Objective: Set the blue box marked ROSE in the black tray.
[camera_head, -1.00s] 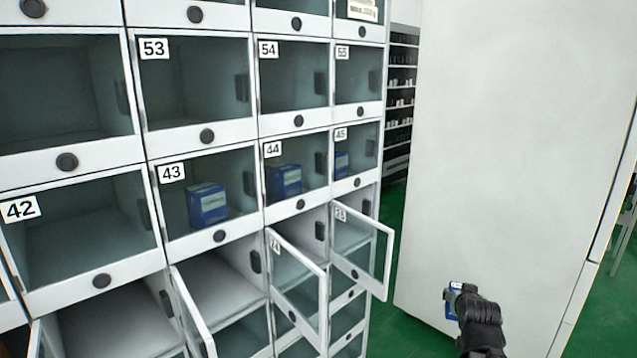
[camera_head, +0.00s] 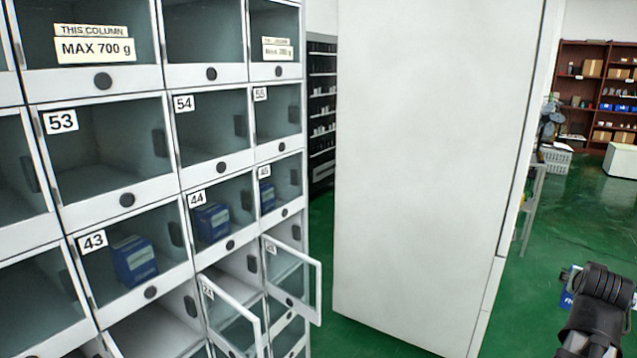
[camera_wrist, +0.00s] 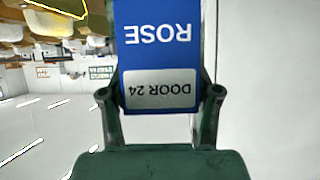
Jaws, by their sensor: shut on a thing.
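In the wrist view the blue box marked ROSE (camera_wrist: 157,60) sits between the two fingers of my gripper (camera_wrist: 160,95), upside down in the picture. A silver label on it reads DOOR 24. My gripper is shut on this box. In the head view my gripper (camera_head: 574,285) is at the lower right, with a small part of the blue box (camera_head: 567,299) showing beside it; the rest is hidden. The black tray is not seen in either view.
A white locker wall (camera_head: 150,215) with numbered glass doors stands at the left; two lower doors (camera_head: 292,280) hang open. Blue boxes stand behind doors 43 (camera_head: 134,262), 44 (camera_head: 212,222) and 45. A tall white panel (camera_head: 430,150) stands mid-view. Green floor (camera_head: 500,320) and shelves (camera_head: 600,95) lie right.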

